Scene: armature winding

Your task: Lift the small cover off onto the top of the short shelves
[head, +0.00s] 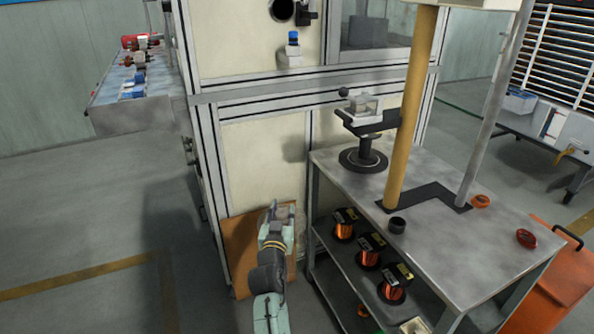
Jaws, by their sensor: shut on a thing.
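My gripper (271,217) is low in front of the machine frame, left of the short shelves (462,229). It is shut on a small greyish piece (287,216) that looks like the small cover. The gripper hides part of this piece, and its shape is hard to make out. A brown board (240,230) stands behind the gripper against the machine. The piece is below the level of the shelves' top and apart from it.
Copper spools (369,250) sit on the lower shelf. An orange bin (560,270) stands at right.

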